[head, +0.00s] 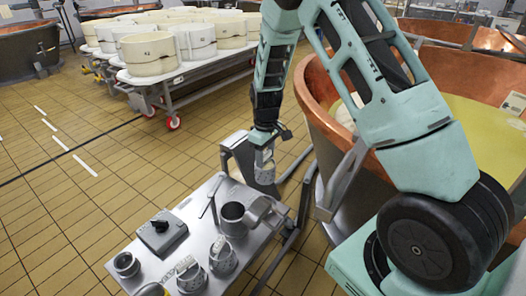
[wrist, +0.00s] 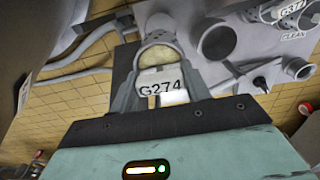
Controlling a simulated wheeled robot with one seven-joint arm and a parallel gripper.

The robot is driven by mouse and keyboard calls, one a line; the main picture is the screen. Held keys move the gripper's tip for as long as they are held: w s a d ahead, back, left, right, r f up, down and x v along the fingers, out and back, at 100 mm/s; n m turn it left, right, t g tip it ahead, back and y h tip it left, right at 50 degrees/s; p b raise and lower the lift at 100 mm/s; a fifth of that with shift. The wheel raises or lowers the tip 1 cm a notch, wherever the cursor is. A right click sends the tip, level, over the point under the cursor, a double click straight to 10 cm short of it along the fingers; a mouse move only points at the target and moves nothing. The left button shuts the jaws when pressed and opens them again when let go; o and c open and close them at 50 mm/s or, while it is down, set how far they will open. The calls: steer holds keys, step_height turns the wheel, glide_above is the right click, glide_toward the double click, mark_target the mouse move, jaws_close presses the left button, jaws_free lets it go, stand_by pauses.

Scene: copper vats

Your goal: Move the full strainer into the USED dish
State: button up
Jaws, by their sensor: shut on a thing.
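My gripper (head: 265,150) hangs low over the far right end of the steel table (head: 205,205). It is shut on a small grey strainer (head: 264,172). In the wrist view the strainer (wrist: 158,57) sits between my fingers (wrist: 160,70), has pale white contents and carries a tag reading G274. Other small tagged cups, one (head: 222,256) and another (head: 190,278), stand at the table's front. The wrist view shows a tag reading G377 and the label CLEAN (wrist: 293,35) at the upper right. I cannot read a USED label in either view.
A metal pot (head: 234,220) stands mid-table, beside a tilted grey vessel (head: 258,210). A grey box with a black knob (head: 162,232) and a small round pot (head: 126,265) are on the left. A copper vat (head: 318,90) stands close at right. Tiled floor lies open at left.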

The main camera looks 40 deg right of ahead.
mark_target(265, 163)
steer(key=shift+f+b, duration=1.8)
steer(key=shift+f, duration=0.55)
steer(key=shift+f, duration=0.1)
steer(key=shift+f+b, duration=1.25)
steer(key=shift+f, duration=0.9)
steer(key=shift+f, duration=0.35)
steer(key=shift+f+b, duration=1.3)
steer(key=shift+f, duration=0.7)
steer(key=shift+f, duration=0.55)
steer(key=o, duration=1.1)
